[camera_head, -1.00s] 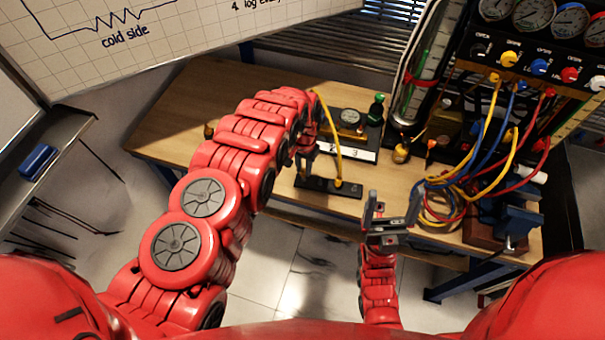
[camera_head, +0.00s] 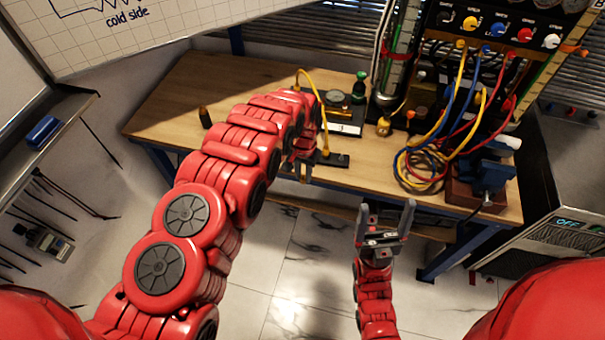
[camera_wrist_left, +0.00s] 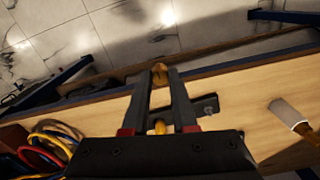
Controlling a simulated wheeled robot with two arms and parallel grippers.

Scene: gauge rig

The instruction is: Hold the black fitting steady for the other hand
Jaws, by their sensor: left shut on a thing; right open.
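My left gripper (camera_head: 303,172) is low over the front of the bench. In the left wrist view its fingers (camera_wrist_left: 160,80) are closed on a small brass-coloured piece (camera_wrist_left: 159,72); I cannot tell whether this belongs to the black fitting. The flat black fitting (camera_head: 337,159) lies on the bench, partly hidden by that gripper; one end also shows in the wrist view (camera_wrist_left: 205,108). A yellow hose (camera_head: 310,75) arcs down to it. My right gripper (camera_head: 383,226) is open and empty, fingers up, in front of the bench edge.
A gauge block (camera_head: 338,112) stands behind the fitting, with a brass item (camera_head: 383,126) to its right. Coiled coloured hoses (camera_head: 425,165) and a blue vise (camera_head: 490,172) occupy the bench's right. A small dark bottle (camera_head: 205,117) stands left. The bench's left side is mostly clear.

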